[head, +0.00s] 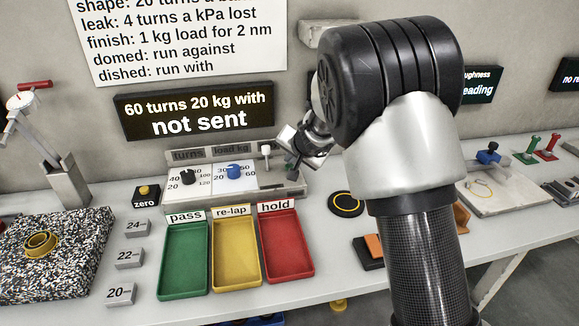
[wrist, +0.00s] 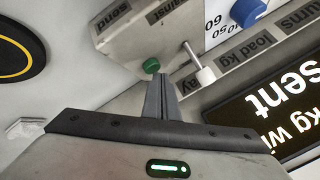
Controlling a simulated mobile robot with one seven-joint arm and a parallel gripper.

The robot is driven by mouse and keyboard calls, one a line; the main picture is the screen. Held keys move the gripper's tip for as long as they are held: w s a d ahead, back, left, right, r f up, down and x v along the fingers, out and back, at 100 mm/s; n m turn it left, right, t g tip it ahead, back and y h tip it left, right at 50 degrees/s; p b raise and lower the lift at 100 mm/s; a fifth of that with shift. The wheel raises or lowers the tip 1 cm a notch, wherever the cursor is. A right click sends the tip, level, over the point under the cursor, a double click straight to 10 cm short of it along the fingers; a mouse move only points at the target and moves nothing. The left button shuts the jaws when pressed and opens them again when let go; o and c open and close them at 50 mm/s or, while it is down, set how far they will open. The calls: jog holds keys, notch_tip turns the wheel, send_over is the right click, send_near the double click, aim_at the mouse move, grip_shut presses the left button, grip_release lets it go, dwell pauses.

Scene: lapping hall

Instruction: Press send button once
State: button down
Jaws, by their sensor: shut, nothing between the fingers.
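The green send button (wrist: 151,65) sits on the grey control panel (wrist: 140,40), with the word "send" printed on the panel's side. My gripper (wrist: 160,80) is shut and empty, its fingertips very close to the button in the wrist view. I cannot tell whether they touch it. In the head view my gripper (head: 291,166) is at the right end of the control panel (head: 235,204), partly hidden by my arm. The display (head: 195,109) above the panel reads "60 turns 20 kg with not sent".
A white-tipped lever (wrist: 205,75) stands beside the button, and a blue knob (head: 235,172) and black knob (head: 188,177) are further left. Green (head: 186,287), yellow (head: 235,285) and red (head: 287,275) trays lie in front. A yellow zero button (head: 144,190) is at left.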

jog(key=shift+f+b, duration=0.45)
jog(key=shift+b, duration=0.05)
dwell(0.3)
dwell(0.4)
jog(key=shift+r+p, duration=0.8)
jog(key=shift+r, duration=0.15)
jog(key=shift+r+p, duration=2.15)
jog(key=shift+r, duration=0.35)
